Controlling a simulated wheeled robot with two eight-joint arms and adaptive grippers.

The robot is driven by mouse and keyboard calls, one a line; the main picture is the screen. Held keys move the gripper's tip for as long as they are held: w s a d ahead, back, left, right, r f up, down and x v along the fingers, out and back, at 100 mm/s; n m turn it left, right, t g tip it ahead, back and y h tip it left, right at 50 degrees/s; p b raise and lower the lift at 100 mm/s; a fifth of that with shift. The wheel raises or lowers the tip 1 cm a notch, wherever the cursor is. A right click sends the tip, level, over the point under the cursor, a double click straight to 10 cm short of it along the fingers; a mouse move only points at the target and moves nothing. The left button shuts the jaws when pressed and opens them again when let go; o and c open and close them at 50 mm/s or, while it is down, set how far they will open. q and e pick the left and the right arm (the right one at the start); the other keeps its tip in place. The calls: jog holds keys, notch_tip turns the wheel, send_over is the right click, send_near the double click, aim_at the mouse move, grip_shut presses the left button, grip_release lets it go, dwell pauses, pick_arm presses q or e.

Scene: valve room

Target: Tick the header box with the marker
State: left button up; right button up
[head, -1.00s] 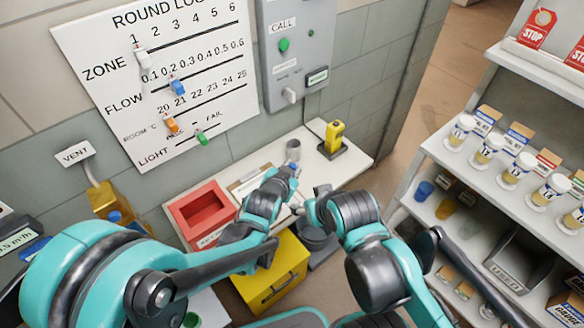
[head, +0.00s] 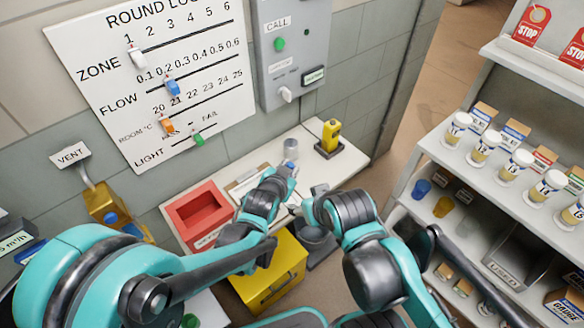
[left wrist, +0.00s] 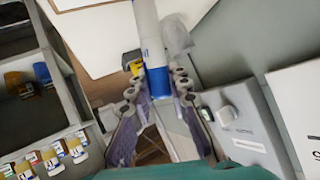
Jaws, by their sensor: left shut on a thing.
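The marker (left wrist: 152,50), a white barrel with a blue band, is held between the fingers of my left gripper (left wrist: 158,100) in the left wrist view. In the head view my left gripper (head: 284,174) is over the white desk, with a bit of blue at its tip. A clipboard with white paper (head: 247,184) lies on the desk, partly hidden by my left arm. The header box cannot be made out. My right gripper (head: 300,208) is near the desk's front edge; its fingers are too unclear to tell.
A red tray (head: 197,208) is left of the clipboard. A grey cup (head: 290,149) and a yellow device (head: 330,136) on a dark base stand towards the back. A yellow box (head: 270,275) is below the desk. A shelf with jars (head: 487,148) stands right.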

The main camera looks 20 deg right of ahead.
pick_arm(q)
jog(key=shift+w+a, duration=0.35)
jog(key=shift+a, duration=0.3)
jog(key=shift+d, duration=0.2)
jog(key=shift+s+d, duration=0.25)
jog(key=shift+d, duration=0.3)
jog(key=shift+s+a, duration=0.35)
jog(key=shift+a, duration=0.05)
jog(key=shift+r, duration=0.1)
